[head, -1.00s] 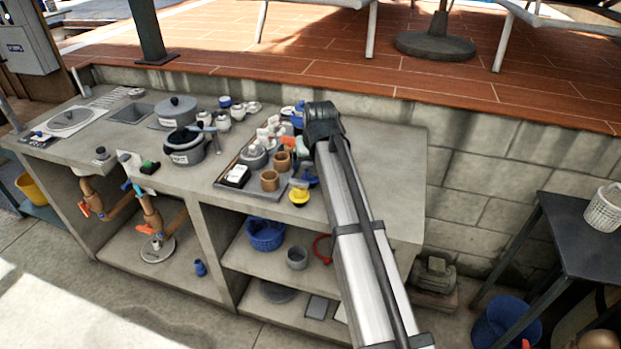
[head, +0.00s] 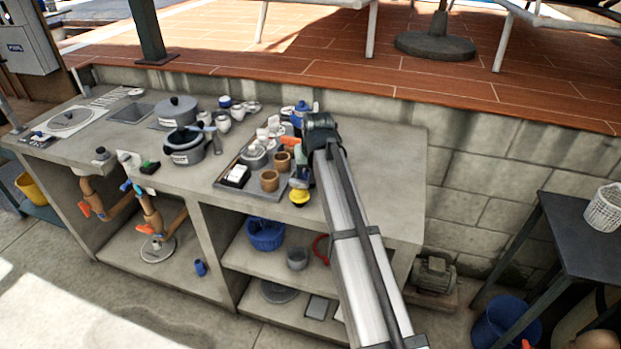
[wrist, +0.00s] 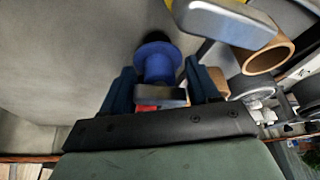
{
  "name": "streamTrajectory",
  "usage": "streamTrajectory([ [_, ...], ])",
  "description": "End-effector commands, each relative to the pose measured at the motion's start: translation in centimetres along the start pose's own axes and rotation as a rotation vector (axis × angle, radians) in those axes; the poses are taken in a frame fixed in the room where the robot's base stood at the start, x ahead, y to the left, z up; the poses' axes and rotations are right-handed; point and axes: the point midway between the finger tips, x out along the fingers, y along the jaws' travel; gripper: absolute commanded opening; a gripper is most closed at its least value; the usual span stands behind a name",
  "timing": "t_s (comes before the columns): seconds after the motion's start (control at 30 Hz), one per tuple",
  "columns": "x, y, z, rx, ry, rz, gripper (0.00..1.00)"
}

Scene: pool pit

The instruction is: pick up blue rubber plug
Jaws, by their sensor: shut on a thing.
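The blue rubber plug (wrist: 158,64) is between the two fingers of my gripper (wrist: 162,76) in the wrist view. It has a wide blue rim and a narrower body. The fingers are shut on it from both sides. A grey tab (wrist: 160,95) and a bit of red show at the near side of the plug. A dark patch lies just beyond it, over the grey counter; I cannot tell whether the plug touches the counter.
The tray (head: 222,184) holds brown rings, a white-and-black box and small parts. A yellow-capped piece (head: 299,197) stands close by at its front right corner. Pots (head: 184,147) stand further left. The counter (head: 385,190) is clear to the right of my arm.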

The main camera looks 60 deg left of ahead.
Motion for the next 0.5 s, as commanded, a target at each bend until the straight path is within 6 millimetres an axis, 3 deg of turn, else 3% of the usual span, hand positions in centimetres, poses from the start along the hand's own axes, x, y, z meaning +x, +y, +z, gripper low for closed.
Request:
streamTrajectory([
  [0.13,0.01,0.02,0.02,0.0,-0.001,0.0,0.29],
  [0.5,-0.84,0.01,-0.41,0.0,0.001,0.0,0.29],
])
